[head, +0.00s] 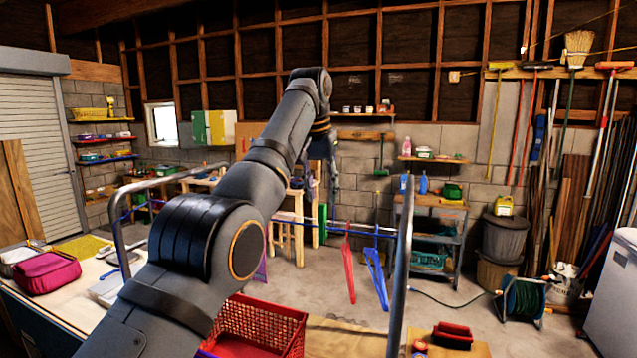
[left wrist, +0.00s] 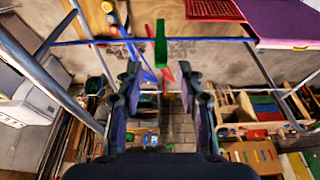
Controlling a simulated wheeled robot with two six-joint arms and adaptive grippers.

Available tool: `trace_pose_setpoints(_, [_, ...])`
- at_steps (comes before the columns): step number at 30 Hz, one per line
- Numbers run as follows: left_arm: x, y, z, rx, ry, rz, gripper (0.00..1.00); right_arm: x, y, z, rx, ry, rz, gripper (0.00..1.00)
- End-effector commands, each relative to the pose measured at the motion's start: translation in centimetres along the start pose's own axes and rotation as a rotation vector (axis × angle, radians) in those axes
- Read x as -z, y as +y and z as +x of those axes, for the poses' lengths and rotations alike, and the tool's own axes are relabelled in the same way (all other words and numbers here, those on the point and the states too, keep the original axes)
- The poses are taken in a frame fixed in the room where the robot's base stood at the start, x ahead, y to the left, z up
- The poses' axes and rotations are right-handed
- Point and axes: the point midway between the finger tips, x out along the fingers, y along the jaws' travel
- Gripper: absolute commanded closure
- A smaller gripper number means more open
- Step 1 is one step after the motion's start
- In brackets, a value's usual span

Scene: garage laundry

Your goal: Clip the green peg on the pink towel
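The green peg (left wrist: 161,44) sits upright on the blue line in the left wrist view, just beyond and between my left gripper's fingertips. It also shows in the head view (head: 322,222), below the gripper. My left gripper (left wrist: 160,72) is open and empty, pointing down at the line; in the head view it (head: 333,182) is partly hidden by my arm. A purple-pink cloth (left wrist: 285,22), which looks like the towel, hangs at the upper right of the left wrist view. Only a purple sliver (head: 262,270) shows beside my arm in the head view. My right gripper is out of view.
The blue line runs between grey rack posts (head: 402,265). A red basket (head: 295,325) stands below. A pink bag (head: 47,272) lies on the table at left. The floor beyond the rack is partly clear.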

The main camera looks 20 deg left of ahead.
Motion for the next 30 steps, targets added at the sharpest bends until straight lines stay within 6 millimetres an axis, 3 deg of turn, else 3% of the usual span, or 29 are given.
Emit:
trace_pose_setpoints(3, [-0.1, 0.0, 2.0, 0.000, 0.001, 0.000, 0.62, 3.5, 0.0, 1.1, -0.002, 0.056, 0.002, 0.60])
trace_pose_setpoints(6, [-0.1, 0.0, 3.2, 0.000, 0.001, 0.000, 0.62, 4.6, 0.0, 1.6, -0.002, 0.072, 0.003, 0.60])
trace_pose_setpoints(8, [0.0, 0.0, 3.8, 0.000, 0.001, 0.000, 0.62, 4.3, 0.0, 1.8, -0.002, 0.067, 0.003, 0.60])
trace_pose_setpoints(16, [0.0, 0.0, 5.2, 0.000, 0.001, 0.000, 0.62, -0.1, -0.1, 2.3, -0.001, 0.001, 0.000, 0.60])
trace_pose_setpoints(24, [0.1, 0.0, 5.2, 0.000, 0.002, 0.000, 0.62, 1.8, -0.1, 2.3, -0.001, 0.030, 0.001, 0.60])
trace_pose_setpoints(30, [0.0, 0.0, 5.2, 0.000, 0.002, 0.000, 0.89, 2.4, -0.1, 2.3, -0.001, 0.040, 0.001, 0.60])
